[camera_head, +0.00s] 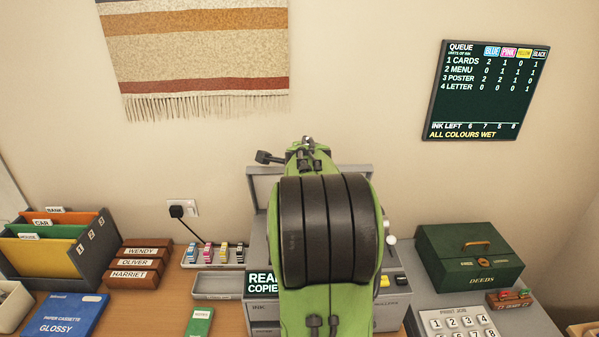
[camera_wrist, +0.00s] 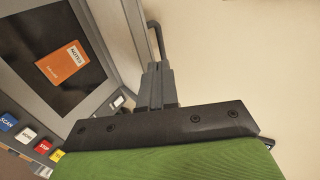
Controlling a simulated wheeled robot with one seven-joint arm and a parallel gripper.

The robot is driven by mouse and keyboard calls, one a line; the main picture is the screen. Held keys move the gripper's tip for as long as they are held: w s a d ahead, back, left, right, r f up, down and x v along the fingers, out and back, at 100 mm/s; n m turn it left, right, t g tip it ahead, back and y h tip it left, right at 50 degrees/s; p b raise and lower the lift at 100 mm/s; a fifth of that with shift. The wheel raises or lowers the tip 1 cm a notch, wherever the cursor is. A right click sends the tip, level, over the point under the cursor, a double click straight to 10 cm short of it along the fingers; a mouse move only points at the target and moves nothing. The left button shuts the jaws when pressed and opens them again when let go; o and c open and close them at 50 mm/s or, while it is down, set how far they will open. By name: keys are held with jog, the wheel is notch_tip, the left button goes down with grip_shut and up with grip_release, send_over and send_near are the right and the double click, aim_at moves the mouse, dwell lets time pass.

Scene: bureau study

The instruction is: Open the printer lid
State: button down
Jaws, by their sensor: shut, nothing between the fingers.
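The grey printer (camera_head: 260,250) stands in the middle of the desk, largely hidden behind my green arm in the head view. Its lid (camera_head: 262,184) appears raised, standing up at the back. In the wrist view the dark scanner glass (camera_wrist: 28,88) is uncovered, with an orange notes booklet (camera_wrist: 62,65) on it. The lid (camera_wrist: 120,42) rises beside the glass, with a dark handle bar (camera_wrist: 155,35) at its edge. My gripper (camera_wrist: 163,72) is shut and empty close to that handle; I cannot tell whether they touch. The head view hides my fingertips.
Coloured buttons (camera_wrist: 28,134) line the printer's front. Ink cartridges (camera_head: 215,253), wooden name blocks (camera_head: 138,263) and a file organiser (camera_head: 92,250) stand left. A green deeds box (camera_head: 470,262) and a keypad (camera_head: 458,322) stand right. A queue board (camera_head: 486,90) hangs on the wall.

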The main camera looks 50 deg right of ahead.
jog(key=p+x, duration=0.1)
jog(key=x, duration=0.8)
jog(key=shift+w+d+f+p, duration=0.1)
jog(key=shift+w+d+p, duration=0.2)
jog(key=shift+p, duration=0.1)
jog(key=shift+a, duration=0.1)
